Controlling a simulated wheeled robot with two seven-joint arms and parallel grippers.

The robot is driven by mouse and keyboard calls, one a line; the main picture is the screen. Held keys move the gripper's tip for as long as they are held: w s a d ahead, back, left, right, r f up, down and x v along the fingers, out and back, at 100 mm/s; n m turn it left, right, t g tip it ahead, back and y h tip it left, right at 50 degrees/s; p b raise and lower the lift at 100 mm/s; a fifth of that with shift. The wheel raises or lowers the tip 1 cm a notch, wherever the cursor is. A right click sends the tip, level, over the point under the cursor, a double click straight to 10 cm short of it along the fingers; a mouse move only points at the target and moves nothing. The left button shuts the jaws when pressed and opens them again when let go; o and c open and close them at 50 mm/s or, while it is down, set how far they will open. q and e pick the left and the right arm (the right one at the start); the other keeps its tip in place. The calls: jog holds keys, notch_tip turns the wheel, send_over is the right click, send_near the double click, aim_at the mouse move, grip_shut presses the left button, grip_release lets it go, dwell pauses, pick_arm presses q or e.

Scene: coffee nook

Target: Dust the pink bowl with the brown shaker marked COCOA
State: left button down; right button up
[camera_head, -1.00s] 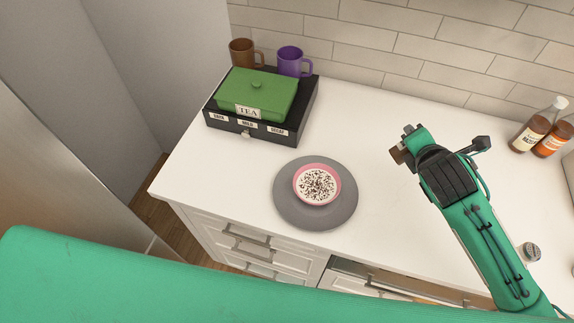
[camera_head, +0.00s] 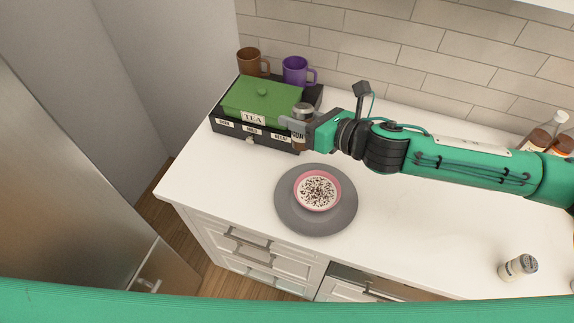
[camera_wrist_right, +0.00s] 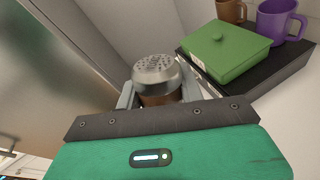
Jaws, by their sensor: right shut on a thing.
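The pink bowl (camera_head: 318,208) stands on a round grey plate (camera_head: 288,214) on the white counter. It holds white contents with dark brown specks on top. My right gripper (camera_head: 299,124) is shut on the brown shaker (camera_head: 302,109), behind and slightly left of the bowl in the head view, in front of the tea box. The shaker has a perforated metal lid and looks about upright; its label is mostly hidden by the gripper. The lid and brown body also show in the right wrist view (camera_wrist_right: 157,72) between the fingers. My left gripper is not in view.
A black drawer box (camera_head: 238,129) with a green TEA box (camera_head: 262,98) stands at the back left, close to my right gripper. Brown (camera_head: 249,61) and purple (camera_head: 295,70) mugs stand behind. Another shaker (camera_head: 518,267) is at right, with bottles (camera_head: 541,134) behind. Counter around the plate is clear.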

jog(key=s+a+f+n+g+y, duration=0.2)
jog(key=s+f+n+g+y, duration=0.2)
jog(key=s+n+g, duration=0.5)
jog(key=shift+s+f+n+g+y+p, duration=0.3)
jog(key=shift+n+g+y, duration=0.3)
jog(key=shift+n, duration=0.3)
jog(key=shift+r, duration=0.1)
